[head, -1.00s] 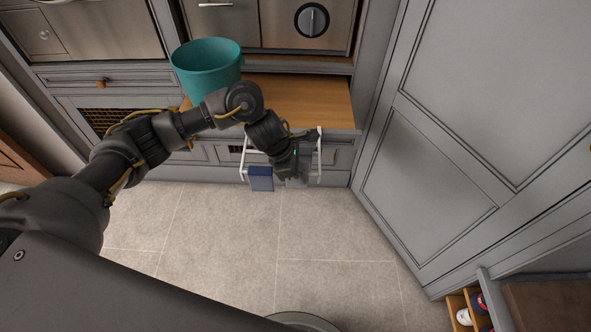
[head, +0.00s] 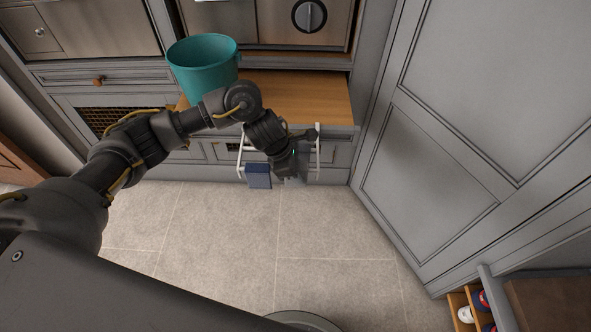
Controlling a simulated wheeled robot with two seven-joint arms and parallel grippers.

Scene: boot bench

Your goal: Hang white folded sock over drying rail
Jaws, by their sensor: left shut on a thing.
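The white drying rail (head: 318,153) stands out from the front of the bench, with side bars at left and right. My left gripper (head: 294,174) is at the rail, between its side bars and right of a blue cloth. It is shut on a pale greyish piece that I take for the white folded sock (head: 296,182). Only a small part of the sock shows below the fingers; the gripper hides the rest. I cannot tell whether the sock touches the rail's front bar. My right gripper is not in view.
A dark blue cloth (head: 258,176) hangs on the left part of the rail. A teal bucket (head: 203,66) stands on the wooden bench top (head: 300,97). A grey cabinet door (head: 440,150) rises at the right. The tiled floor (head: 240,240) in front is clear.

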